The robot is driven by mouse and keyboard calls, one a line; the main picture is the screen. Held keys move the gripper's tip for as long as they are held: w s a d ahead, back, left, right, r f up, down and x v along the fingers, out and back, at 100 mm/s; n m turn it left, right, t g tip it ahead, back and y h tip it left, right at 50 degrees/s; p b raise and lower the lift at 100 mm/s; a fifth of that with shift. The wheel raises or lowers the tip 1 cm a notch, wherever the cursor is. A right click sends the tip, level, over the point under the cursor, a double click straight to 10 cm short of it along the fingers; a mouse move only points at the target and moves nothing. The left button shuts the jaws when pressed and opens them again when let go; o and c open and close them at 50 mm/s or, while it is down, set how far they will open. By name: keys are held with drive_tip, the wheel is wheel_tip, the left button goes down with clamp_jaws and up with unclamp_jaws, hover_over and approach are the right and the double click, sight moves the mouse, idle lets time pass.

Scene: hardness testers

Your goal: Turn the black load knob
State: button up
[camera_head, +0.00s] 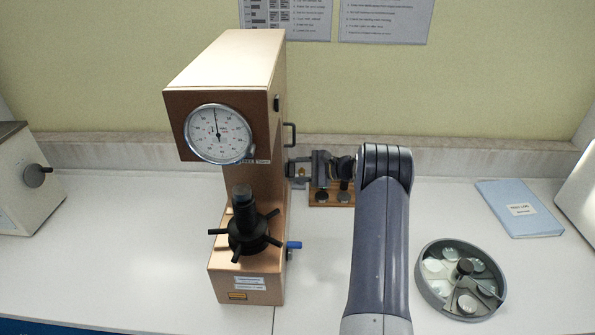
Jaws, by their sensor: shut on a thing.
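The copper-coloured hardness tester (232,75) stands left of centre, with a round white dial (218,134) and a black spoked handwheel (247,236) on its front. My gripper (293,169) reaches in from the right and is at the tester's right side, below a small black bracket handle (290,135). It is shut on the black load knob there. The fingers hide most of the knob, so its turn angle cannot be read. The dial's needle points nearly straight up.
A blue-tipped lever (293,245) sticks out low on the tester's right side. A wooden stand (318,198) with dark parts is behind my gripper. A round grey tray (425,278) of discs and a blue folder (519,209) lie right. Another machine (22,195) stands left.

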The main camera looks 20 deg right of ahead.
drive_tip(key=shift+f+b, duration=0.25)
drive_tip(key=shift+b, duration=0.5)
drive_tip(key=n+t+y+b, duration=0.1)
drive_tip(key=n+b, duration=0.4)
drive_tip(key=b, duration=0.7)
drive_tip(key=n+t+y+b, duration=0.1)
drive_tip(key=n+b, duration=0.5)
drive_tip(key=b, duration=0.7)
drive_tip(key=f+n+t+y+b, duration=0.1)
drive_tip(key=n+b, duration=0.4)
drive_tip(key=b, duration=0.8)
drive_tip(key=shift+n+t+y, duration=0.3)
drive_tip(key=shift+t+y, duration=0.1)
drive_tip(key=shift+y, duration=0.5)
drive_tip(key=shift+r+n, duration=0.15)
drive_tip(key=shift+n, duration=0.15)
drive_tip(key=o, duration=1)
drive_tip(key=shift+r, duration=0.1)
